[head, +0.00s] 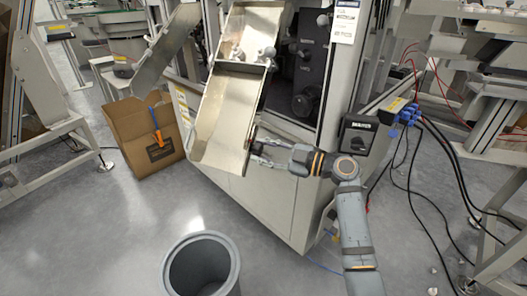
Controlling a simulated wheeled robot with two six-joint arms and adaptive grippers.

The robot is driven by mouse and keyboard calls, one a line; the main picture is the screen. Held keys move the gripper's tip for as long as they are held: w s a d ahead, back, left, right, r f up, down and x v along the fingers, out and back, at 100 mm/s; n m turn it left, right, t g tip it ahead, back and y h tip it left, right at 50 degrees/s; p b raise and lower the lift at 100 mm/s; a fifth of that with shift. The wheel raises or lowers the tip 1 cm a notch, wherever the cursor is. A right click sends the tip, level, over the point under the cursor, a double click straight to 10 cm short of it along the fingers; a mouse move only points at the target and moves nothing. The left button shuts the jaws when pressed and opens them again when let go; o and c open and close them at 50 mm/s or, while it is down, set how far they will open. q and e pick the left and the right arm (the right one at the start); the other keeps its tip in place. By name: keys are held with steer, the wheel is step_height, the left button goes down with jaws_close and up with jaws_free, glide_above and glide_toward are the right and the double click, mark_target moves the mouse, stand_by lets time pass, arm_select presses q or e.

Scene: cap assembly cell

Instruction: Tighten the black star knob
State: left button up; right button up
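A tilted metal chute (222,118) hangs on the front of the machine in the head view. A small dark part (252,132) shows at the chute's lower right edge; it may be the black star knob, but it is too small to make out its shape. My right gripper (256,151) is beside that edge, just below the dark part, with its fingers pointing left at the chute's side. The fingers look spread, but I cannot tell whether they hold something between them. My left gripper is not in view.
A black rotary switch box (358,134) is on the machine just right of my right wrist. A grey bin (203,266) stands on the floor below. A cardboard box (146,137) stands left of the chute. Cables (427,150) hang at the right.

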steer(key=c, duration=0.4)
